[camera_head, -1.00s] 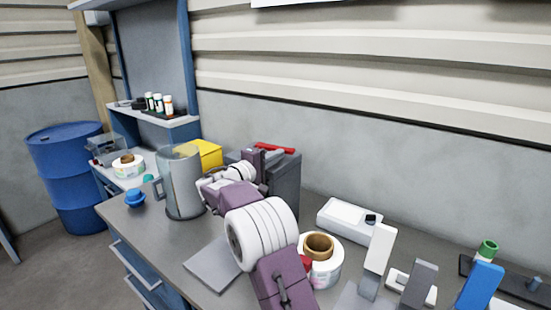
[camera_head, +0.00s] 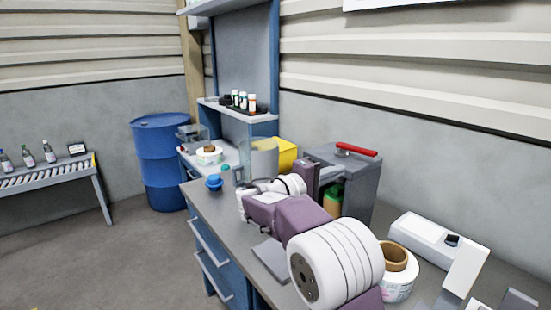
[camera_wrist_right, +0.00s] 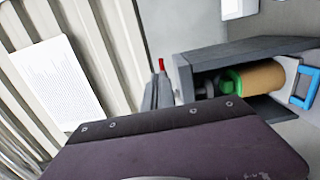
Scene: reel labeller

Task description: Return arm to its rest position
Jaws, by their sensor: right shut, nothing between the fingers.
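My right arm comes in from the bottom of the head view, with white and purple links over the bench. Its gripper (camera_head: 334,173) is at the front of a grey box-shaped machine (camera_head: 359,195) with a red lever (camera_head: 357,149). In the wrist view, the gripper's dark fingers (camera_wrist_right: 157,93) are together and empty. The machine's open side (camera_wrist_right: 218,52) shows there, with a green and brown roll (camera_wrist_right: 252,80) inside. Whether the fingers touch the machine I cannot tell. My left gripper is in neither view.
A white label roll (camera_head: 398,285) and a white device (camera_head: 432,240) are at right. Free floor lies left, before a blue barrel (camera_head: 160,165).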

